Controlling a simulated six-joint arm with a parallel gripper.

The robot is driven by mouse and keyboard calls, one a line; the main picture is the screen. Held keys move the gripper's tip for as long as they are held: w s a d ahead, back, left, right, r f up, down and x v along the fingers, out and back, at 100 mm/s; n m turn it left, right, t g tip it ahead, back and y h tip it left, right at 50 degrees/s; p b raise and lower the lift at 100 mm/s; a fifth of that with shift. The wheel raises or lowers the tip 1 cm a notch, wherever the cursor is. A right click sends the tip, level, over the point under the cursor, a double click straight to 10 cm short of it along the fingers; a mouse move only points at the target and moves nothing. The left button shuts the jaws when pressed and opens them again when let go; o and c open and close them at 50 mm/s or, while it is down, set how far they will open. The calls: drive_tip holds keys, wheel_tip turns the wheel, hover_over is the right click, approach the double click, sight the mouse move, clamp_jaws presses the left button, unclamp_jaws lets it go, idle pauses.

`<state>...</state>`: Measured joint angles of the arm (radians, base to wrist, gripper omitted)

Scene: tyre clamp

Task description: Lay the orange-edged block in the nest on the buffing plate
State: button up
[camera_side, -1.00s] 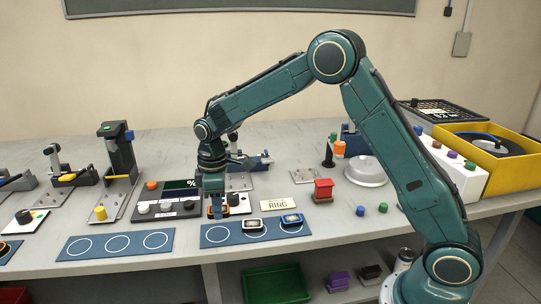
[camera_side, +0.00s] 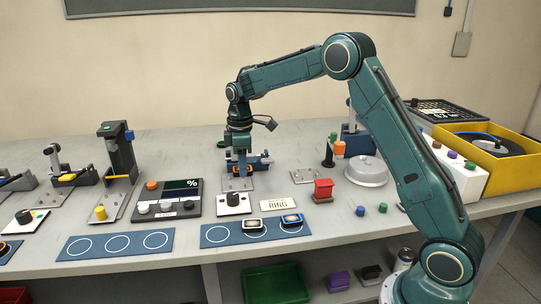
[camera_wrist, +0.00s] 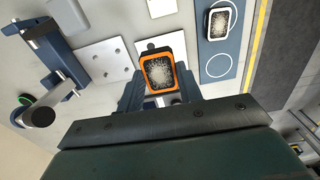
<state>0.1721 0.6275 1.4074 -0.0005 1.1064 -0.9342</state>
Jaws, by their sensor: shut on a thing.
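My gripper (camera_side: 240,172) is shut on the orange-edged block (camera_wrist: 159,75), which shows between the fingers in the wrist view. The block has an orange rim and a speckled grey face. In the side view it is hard to make out at the fingertips. The gripper hangs over a bare metal plate (camera_side: 232,185) with holes, in front of a blue clamp (camera_side: 262,160). That plate (camera_wrist: 105,60) and the clamp (camera_wrist: 50,60) lie left of the block in the wrist view. I cannot tell which fixture is the buffing plate, and no nest shows clearly.
A blue mat (camera_side: 208,240) with circles carries a white-edged block (camera_side: 254,224) and a blue-edged block (camera_side: 291,219); its left circle is empty. A knob box (camera_side: 233,204) stands in front of the gripper. A red block (camera_side: 323,190) and pale round disc (camera_side: 365,172) stand right.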

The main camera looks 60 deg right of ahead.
drive_tip(key=d+r, duration=0.1)
drive_tip(key=d, duration=0.3)
drive_tip(key=s+d+r, duration=0.1)
drive_tip(key=d+r, duration=0.1)
drive_tip(key=d, duration=0.2)
drive_tip(key=d+r, duration=0.1)
drive_tip(key=d, duration=0.3)
drive_tip(key=shift+s+d+r, duration=0.25)
drive_tip(key=shift+d+r, duration=0.1)
wheel_tip(320, 180, up, 5)
hover_over(306, 175)
drive_tip(key=shift+f, duration=9.9)
drive_tip(key=shift+f, duration=0.15)
drive_tip(key=o, duration=1)
wheel_tip(306, 175, up, 12)
drive_tip(key=shift+r, duration=0.2)
